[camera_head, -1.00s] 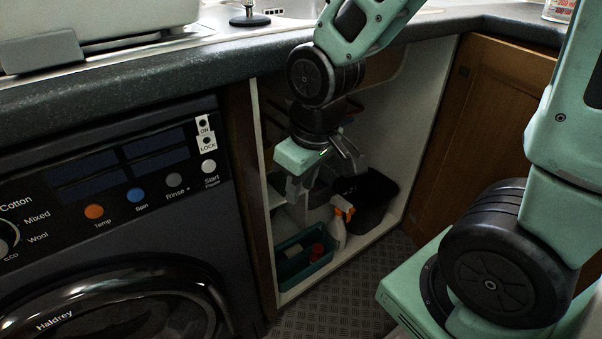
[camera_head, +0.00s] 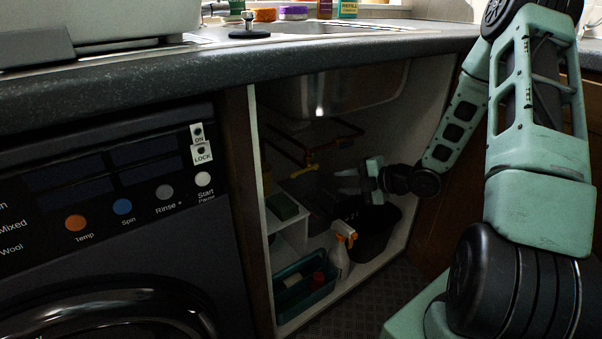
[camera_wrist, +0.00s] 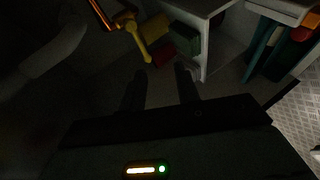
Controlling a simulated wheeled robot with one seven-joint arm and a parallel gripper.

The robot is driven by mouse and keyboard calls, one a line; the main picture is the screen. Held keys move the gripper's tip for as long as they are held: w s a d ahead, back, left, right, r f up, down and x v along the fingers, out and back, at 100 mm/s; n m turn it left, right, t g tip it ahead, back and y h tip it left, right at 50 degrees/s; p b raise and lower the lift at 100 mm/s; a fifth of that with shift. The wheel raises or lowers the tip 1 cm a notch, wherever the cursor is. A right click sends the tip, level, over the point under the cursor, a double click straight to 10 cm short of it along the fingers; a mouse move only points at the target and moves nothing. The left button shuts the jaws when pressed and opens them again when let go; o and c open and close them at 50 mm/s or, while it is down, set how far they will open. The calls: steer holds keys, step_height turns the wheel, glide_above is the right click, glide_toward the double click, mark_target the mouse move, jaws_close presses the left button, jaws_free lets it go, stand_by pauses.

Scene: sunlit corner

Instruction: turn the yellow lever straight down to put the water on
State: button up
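The yellow lever (camera_head: 304,171) sits on a copper-red pipe (camera_head: 284,153) under the sink, inside the open cupboard. In the head view it slants down to the left from the pipe. In the wrist view the lever (camera_wrist: 138,40) is at the top, left of centre, with its free end toward the fingers. My gripper (camera_head: 346,182) is inside the cupboard, to the right of the lever and apart from it. In the wrist view my gripper (camera_wrist: 160,84) has its fingers spread with nothing between them. The dark cupboard hides fine detail around the valve.
A white shelf unit (camera_head: 291,235) stands at the cupboard's left. A teal tray (camera_head: 290,299), a spray bottle (camera_head: 340,258) and a dark bin (camera_head: 376,236) are on its floor. The sink basin (camera_head: 330,95) hangs above. The washing machine (camera_head: 130,240) is left.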

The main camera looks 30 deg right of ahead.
mark_target(303, 172)
steer(key=w+a+b, duration=0.1)
steer(key=w, duration=0.3)
steer(key=w+a+f+n+t+y+b, duration=0.1)
steer(key=w+a+b, duration=0.1)
steer(key=w, duration=0.3)
steer(key=w+a+f+n+t+b, duration=0.1)
steer(key=w+a+b, duration=0.1)
steer(key=w, duration=0.2)
steer(key=shift+w+a+y, duration=0.1)
steer(key=shift+w+y, duration=0.1)
steer(key=shift+y, duration=0.1)
jaws_close()
